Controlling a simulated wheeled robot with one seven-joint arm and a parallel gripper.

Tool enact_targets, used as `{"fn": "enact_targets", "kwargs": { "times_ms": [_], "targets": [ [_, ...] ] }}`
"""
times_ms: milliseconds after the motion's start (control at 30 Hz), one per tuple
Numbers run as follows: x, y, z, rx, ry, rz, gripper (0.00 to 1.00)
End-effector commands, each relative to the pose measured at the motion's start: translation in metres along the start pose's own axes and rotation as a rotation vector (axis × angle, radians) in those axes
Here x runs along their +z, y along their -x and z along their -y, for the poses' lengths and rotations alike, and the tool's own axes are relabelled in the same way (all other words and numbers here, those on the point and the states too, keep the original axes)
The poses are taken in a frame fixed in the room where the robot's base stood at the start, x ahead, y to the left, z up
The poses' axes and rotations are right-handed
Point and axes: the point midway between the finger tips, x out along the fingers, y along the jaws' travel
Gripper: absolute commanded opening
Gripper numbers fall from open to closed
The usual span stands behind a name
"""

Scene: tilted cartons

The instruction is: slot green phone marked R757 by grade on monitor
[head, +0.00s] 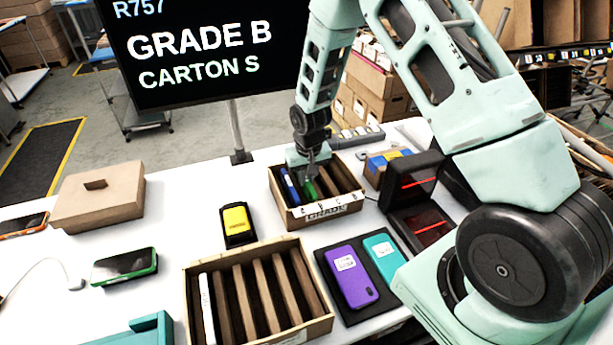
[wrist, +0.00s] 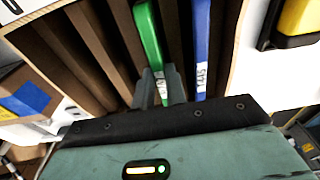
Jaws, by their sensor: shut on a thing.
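The monitor (head: 200,45) reads R757, GRADE B, CARTON S. My gripper (head: 311,172) is shut on a green phone (head: 310,189), held upright at the far carton (head: 318,211), whose front label reads GRADE. In the wrist view, the fingers (wrist: 160,90) grip the green phone (wrist: 151,40) by its end, which has a white label. It stands between the carton's brown dividers, next to a blue phone (wrist: 201,45); how deep it sits is unclear. The blue phone also shows in the head view (head: 290,186), left of the green one.
A near carton (head: 262,338) holds a white phone (head: 207,310) in its leftmost slot. Purple (head: 352,277) and teal (head: 384,258) phones lie on a dark mat. Another green-edged phone (head: 124,265), a yellow device (head: 236,222) and a closed box (head: 98,196) are at left.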

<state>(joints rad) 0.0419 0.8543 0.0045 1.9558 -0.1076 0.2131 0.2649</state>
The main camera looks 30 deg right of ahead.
Motion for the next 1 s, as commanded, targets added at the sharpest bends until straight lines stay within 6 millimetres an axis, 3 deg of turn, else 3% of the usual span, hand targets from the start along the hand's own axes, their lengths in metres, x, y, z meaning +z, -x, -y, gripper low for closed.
{"fn": "enact_targets", "kwargs": {
  "times_ms": [433,467,533,867,1000],
  "targets": [
    [0.000,-0.001,0.000,0.000,0.000,-0.001,0.00],
    [0.000,-0.001,0.000,0.000,0.000,-0.001,0.22],
    [0.000,-0.001,0.000,0.000,0.000,-0.001,0.39],
    [0.000,0.001,0.000,0.000,0.000,0.000,0.39],
    [-0.001,0.013,0.000,0.000,0.000,-0.002,0.39]
  ]
}}
